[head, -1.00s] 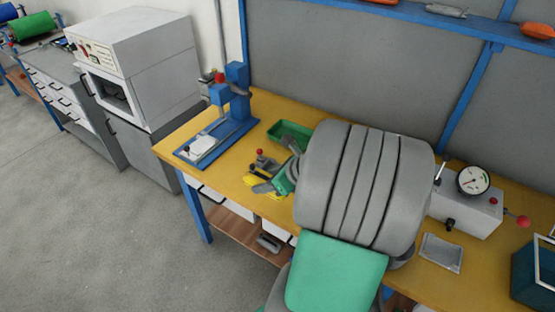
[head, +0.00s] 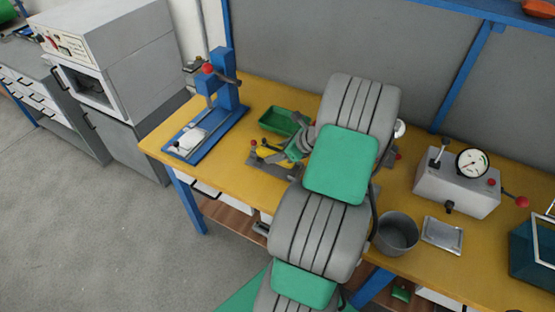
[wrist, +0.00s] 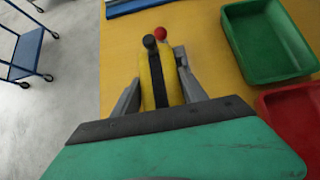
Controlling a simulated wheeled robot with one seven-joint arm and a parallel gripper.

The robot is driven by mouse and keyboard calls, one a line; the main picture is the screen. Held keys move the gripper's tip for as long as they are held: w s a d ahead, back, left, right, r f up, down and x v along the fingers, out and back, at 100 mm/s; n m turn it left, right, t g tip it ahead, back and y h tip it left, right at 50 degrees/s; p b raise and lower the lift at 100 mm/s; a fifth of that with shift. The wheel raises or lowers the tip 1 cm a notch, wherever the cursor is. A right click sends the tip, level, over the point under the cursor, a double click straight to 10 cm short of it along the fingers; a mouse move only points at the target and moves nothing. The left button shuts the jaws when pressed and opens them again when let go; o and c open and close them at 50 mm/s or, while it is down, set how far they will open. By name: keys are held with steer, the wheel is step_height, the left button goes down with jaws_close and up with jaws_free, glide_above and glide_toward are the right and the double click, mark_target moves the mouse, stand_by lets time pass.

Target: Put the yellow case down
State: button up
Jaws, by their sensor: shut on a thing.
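The yellow case (wrist: 172,82) is between the fingers of my gripper (wrist: 158,84) in the wrist view, and the gripper is shut on it. A black strip with a dark round knob (wrist: 150,42) runs along the middle of the case in that view; I cannot tell whether it is part of the case. In the head view my gripper (head: 288,150) holds the yellow case (head: 268,148) at a small grey fixture (head: 262,160) with red-tipped levers. I cannot tell whether the case touches the fixture or hangs just above it. My arm hides part of this area.
A green tray (head: 280,121) lies behind the gripper; a red tray (wrist: 290,112) shows at right in the wrist view. A blue press (head: 215,105) stands left on the yellow bench (head: 165,135). A grey cup (head: 397,234), metal plate (head: 443,234) and gauge box (head: 458,185) are at right.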

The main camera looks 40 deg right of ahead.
steer(key=shift+w+d+f, duration=0.15)
steer(key=shift+d+f, duration=0.45)
steer(key=shift+f, duration=0.15)
steer(key=shift+d+f+p, duration=0.1)
steer(key=shift+f+p, duration=0.3)
steer(key=shift+f, duration=1.25)
steer(key=shift+f, duration=0.1)
steer(key=o, duration=1.4)
steer(key=shift+f, duration=0.1)
